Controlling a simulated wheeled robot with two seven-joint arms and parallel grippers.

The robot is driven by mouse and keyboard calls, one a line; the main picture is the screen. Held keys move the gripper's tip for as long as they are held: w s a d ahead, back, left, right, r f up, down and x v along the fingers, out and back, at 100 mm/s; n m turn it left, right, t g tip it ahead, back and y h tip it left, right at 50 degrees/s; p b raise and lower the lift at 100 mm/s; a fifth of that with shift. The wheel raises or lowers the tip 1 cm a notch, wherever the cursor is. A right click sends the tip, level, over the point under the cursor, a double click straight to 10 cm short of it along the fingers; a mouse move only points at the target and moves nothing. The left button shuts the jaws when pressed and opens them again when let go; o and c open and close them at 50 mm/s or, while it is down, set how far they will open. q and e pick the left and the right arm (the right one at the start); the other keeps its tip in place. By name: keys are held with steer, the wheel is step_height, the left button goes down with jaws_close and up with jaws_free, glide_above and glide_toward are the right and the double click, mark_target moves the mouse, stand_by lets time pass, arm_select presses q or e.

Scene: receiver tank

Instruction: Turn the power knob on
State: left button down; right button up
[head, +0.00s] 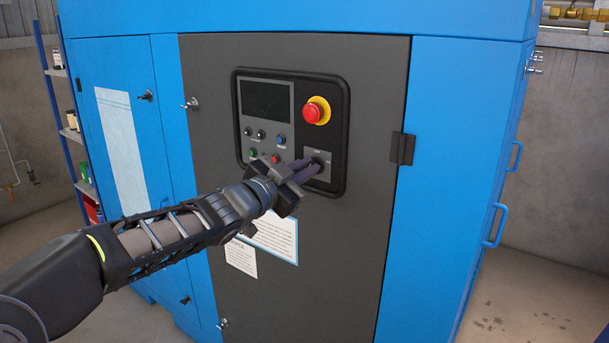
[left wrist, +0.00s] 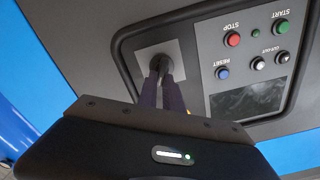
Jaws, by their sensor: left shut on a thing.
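The power knob (head: 319,161) is a small dark knob on a grey square plate at the lower right of the control panel (head: 343,120). In the left wrist view the knob (left wrist: 161,62) is at the fingertips, partly hidden by them. My left gripper (head: 313,170) reaches the knob from the lower left and is shut on it. Its two dark fingers also show in the left wrist view (left wrist: 162,75). The knob's exact turn angle is hidden by the fingers. My right gripper is in neither view.
A red emergency stop (head: 315,111) on a yellow ring sits just above the knob. A dark screen (head: 265,100) and several small buttons are to its left. The panel is on a grey door (head: 330,260) of a blue cabinet (head: 450,150). A door latch (head: 402,148) protrudes at right.

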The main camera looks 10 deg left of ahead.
arm_select(q)
steer(key=shift+s+d+f+m+b, duration=0.15)
steer(key=shift+m+b, duration=0.75)
steer(key=shift+m, duration=1.15)
steer(key=shift+w+d+f+m+b, duration=0.15)
steer(key=shift+m+b, duration=0.8)
steer(key=shift+m, duration=1.05)
steer(key=shift+s+f+m+b, duration=0.2)
steer(key=shift+m+b, duration=0.7)
steer(key=shift+m, duration=1.15)
steer(key=c, duration=1.5)
jaws_free()
